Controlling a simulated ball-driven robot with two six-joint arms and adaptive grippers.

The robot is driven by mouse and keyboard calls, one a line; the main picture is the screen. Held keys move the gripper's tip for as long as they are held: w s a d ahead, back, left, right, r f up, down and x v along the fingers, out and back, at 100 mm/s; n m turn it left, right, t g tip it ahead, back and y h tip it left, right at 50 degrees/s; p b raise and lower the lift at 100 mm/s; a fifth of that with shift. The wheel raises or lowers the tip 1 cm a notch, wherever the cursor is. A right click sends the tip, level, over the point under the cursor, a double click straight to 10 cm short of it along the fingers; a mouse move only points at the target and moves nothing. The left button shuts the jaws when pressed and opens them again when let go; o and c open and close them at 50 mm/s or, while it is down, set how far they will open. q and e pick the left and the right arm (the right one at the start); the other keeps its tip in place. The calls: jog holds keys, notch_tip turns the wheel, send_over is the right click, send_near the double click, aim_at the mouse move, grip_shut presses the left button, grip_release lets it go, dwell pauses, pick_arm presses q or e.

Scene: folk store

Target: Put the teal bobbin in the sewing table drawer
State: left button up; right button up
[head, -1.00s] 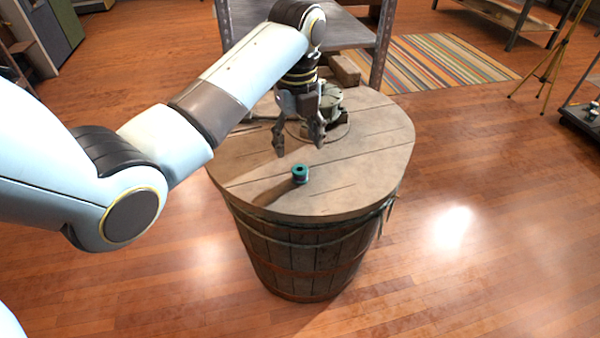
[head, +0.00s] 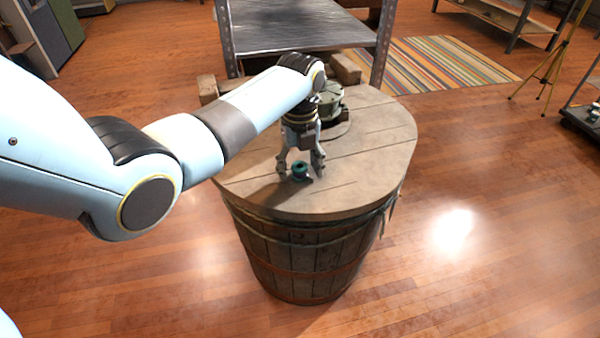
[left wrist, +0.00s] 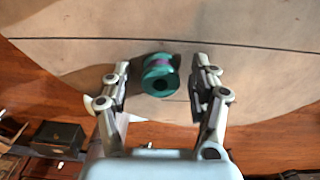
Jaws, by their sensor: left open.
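The teal bobbin (head: 300,169) stands on the wooden barrel top (head: 360,165), near its front left part. My left gripper (head: 301,172) points down over it, open, with a finger on either side of the bobbin. No sewing table drawer can be made out. My right gripper is not in view.
A greenish round object (head: 330,102) and wooden blocks (head: 345,69) stand at the back of the barrel top. A metal shelf (head: 300,30) is behind. A striped rug (head: 440,65) and a yellow tripod (head: 550,70) are at the back right. The floor right of the barrel is clear.

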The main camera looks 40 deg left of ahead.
pick_arm(q)
grip_shut()
dwell(0.4)
jog(key=shift+r, duration=0.15)
